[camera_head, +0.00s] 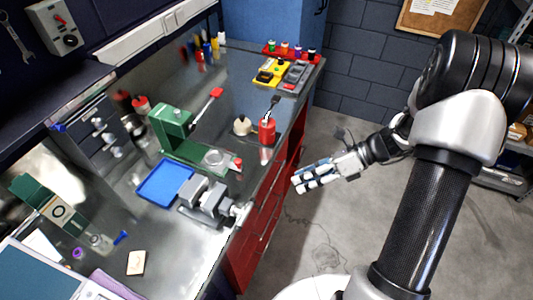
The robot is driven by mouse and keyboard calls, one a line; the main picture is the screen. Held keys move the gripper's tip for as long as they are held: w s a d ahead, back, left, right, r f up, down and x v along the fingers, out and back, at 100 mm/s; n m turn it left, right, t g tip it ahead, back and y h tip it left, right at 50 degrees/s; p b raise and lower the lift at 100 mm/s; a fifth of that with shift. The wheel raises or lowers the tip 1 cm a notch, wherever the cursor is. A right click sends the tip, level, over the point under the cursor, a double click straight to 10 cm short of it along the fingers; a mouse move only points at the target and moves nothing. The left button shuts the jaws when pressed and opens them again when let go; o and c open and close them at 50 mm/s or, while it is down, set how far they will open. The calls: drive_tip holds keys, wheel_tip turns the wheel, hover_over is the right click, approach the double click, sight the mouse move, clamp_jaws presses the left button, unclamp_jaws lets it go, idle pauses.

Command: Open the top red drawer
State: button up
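The red drawer cabinet (257,231) sits under the workbench's front edge and is seen steeply from above. Its fronts look flush, with thin handle lines along them. The top drawer's front is foreshortened just below the bench edge, and I cannot clearly separate it from those below. My gripper (297,183) is in front of the cabinet, to its right in the picture, with its fingers pointing left towards the red fronts. It appears apart from them and holds nothing that I can see. The finger gap is too small to judge.
The metal bench top carries a grey vise (207,199) at the front edge, a blue tray (165,182), a green tool stand (171,124) and a red oil can (267,131). The vise handle juts past the edge. The grey floor (345,215) around my gripper is mostly open.

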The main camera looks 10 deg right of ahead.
drive_tip(key=w+d+f+m+t+y+p, duration=0.1)
drive_tip(key=w+d+f+m+t+y, duration=0.2)
drive_tip(key=f+m, duration=0.35)
drive_tip(key=m+t+h+p, duration=0.1)
drive_tip(key=m+t, duration=0.4)
drive_tip(key=m, duration=0.4)
approach(273, 183)
drive_tip(key=b+x, duration=0.1)
drive_tip(key=x, duration=0.5)
drive_tip(key=b+x, duration=0.1)
drive_tip(key=x, duration=0.3)
drive_tip(key=shift+f+b, duration=0.3)
drive_tip(key=shift+b, duration=0.05)
drive_tip(key=shift+c, duration=0.4)
clamp_jaws()
